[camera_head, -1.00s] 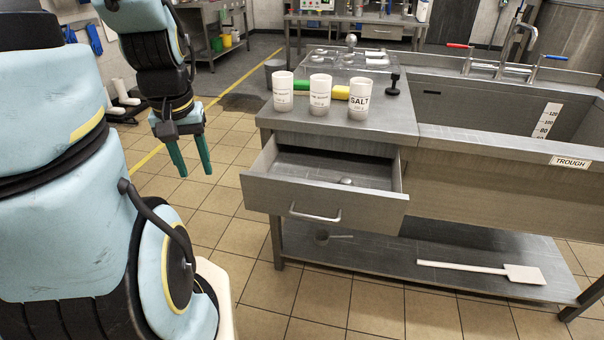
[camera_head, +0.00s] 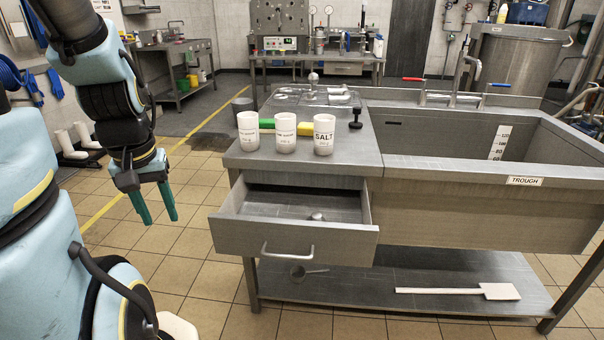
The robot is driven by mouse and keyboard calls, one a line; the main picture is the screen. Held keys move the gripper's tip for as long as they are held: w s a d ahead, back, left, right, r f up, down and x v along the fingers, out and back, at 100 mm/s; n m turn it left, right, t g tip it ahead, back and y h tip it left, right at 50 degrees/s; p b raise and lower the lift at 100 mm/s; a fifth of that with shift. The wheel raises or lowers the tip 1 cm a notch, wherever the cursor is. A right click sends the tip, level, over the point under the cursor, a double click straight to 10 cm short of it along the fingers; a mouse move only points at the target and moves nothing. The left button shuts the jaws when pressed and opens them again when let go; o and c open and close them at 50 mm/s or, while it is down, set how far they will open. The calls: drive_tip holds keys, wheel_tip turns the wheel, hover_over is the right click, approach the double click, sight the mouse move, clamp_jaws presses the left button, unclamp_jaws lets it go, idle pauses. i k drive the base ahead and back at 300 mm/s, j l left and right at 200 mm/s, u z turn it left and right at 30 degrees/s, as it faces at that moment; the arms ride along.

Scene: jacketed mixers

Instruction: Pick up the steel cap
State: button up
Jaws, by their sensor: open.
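My gripper (camera_head: 157,207) hangs at the left with its two green fingers pointing down, apart and empty. It is in the air over the tiled floor, left of the open drawer (camera_head: 292,240). A small rounded steel piece (camera_head: 317,216) lies in the drawer toward its right; it may be the steel cap, but it is too small to tell. Another steel knob-shaped piece (camera_head: 313,79) stands at the back of the counter, by a clear tray. I cannot tell which of them is the cap.
Three white jars (camera_head: 285,133), one marked SALT, stand on the counter (camera_head: 350,168) with green and yellow sponges behind. A black knobbed tool (camera_head: 355,119) is right of them. The trough (camera_head: 475,187) adjoins. A scoop (camera_head: 305,272) and white paddle (camera_head: 460,291) lie on the lower shelf.

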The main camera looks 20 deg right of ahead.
sight(311, 97)
drive_tip(key=i+j, duration=0.1)
drive_tip(key=i, duration=0.55)
drive_tip(key=i+j, duration=0.15)
drive_tip(key=i, duration=0.5)
drive_tip(key=i+j, duration=0.1)
drive_tip(key=i, duration=0.55)
drive_tip(key=i+j, duration=0.15)
drive_tip(key=i, duration=0.5)
drive_tip(key=i+j+z, duration=0.25)
drive_tip(key=i, duration=0.25)
drive_tip(key=i+j+z, duration=0.25)
drive_tip(key=i, duration=0.2)
drive_tip(key=i+j+z, duration=0.2)
drive_tip(key=i, duration=0.25)
drive_tip(key=z, duration=1.7)
drive_tip(key=i, duration=0.5)
